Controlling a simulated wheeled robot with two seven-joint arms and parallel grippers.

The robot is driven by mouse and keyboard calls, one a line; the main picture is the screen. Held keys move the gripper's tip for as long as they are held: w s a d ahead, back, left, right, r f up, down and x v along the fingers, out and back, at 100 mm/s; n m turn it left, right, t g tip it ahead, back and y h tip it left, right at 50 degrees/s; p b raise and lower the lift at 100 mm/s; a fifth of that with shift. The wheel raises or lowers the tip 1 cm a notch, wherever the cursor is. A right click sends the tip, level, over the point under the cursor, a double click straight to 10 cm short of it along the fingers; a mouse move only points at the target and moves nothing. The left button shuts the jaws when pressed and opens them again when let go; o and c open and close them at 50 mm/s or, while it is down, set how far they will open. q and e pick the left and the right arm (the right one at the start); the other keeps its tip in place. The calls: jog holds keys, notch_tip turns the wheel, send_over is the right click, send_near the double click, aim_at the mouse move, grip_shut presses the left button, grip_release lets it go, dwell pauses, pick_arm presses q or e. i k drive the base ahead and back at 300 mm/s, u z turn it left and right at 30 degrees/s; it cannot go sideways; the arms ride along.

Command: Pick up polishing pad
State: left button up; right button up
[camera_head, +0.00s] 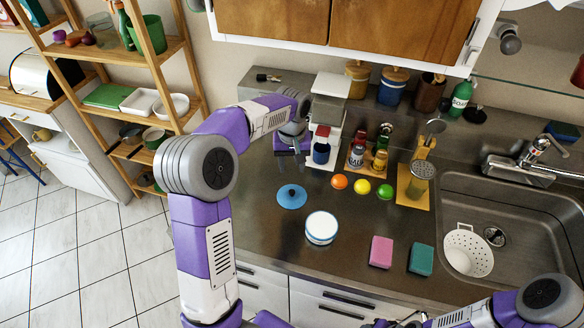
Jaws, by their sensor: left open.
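A pink block-shaped pad (381,251) and a teal pad (421,259) lie flat and apart near the counter's front edge. I cannot tell for sure which is the polishing pad. My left gripper (289,150) is open and empty above the counter at the back left, well away from both pads and left of a coffee machine. My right gripper (400,322) shows only partly at the bottom edge, in front of the counter; its jaws are not clear.
A blue lid-like disc (292,197) and a white-and-blue round container (321,229) lie left of the pads. Several coloured balls (362,186) and bottles stand behind. A sink (507,258) with a white colander (469,250) lies right. Counter around the pads is clear.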

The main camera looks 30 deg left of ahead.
aim_at(421, 262)
jog(key=k, duration=1)
